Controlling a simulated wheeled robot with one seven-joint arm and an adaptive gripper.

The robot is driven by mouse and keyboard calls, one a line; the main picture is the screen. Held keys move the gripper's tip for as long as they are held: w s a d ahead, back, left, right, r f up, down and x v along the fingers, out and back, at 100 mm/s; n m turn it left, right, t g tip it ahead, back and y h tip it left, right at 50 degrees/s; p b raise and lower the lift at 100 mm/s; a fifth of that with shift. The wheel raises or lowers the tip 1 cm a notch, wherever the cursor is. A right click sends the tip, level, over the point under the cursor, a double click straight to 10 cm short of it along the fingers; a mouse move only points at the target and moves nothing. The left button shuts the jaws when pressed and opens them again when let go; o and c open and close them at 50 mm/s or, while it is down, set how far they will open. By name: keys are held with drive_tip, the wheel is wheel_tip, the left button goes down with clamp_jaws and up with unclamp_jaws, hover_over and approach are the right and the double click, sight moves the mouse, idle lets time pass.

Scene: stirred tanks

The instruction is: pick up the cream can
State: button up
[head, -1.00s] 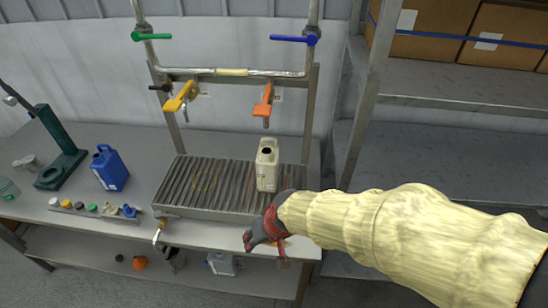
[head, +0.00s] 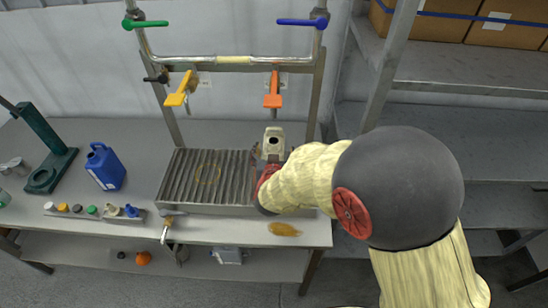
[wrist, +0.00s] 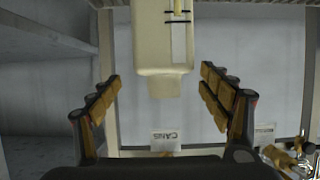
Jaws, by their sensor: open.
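The cream can (head: 273,143) stands upright on the ribbed grate (head: 182,182), below the orange tap on the right. Its dark open mouth faces up, and my arm hides its lower part in the head view. In the wrist view the can (wrist: 160,35) appears upside down, with its pale neck pointing down the picture. My gripper (wrist: 160,84) is open, with one padded finger to each side of the can in the picture. Clear gaps show between the fingers and the can, and I see no contact.
The yellow-orange tap (head: 181,88) and the orange tap (head: 272,91) hang over the grate. A blue can (head: 104,167) stands left on the bench, near a row of caps (head: 91,211) and a green stand (head: 46,150). Shelves (head: 450,135) rise at the right.

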sight(274, 142)
drive_tip(key=x, duration=0.6)
drive_tip(key=shift+s+a+f+b, duration=0.1)
drive_tip(key=shift+a+b, duration=0.15)
drive_tip(key=shift+b, duration=0.1)
drive_tip(key=shift+c, duration=1.3)
clamp_jaws()
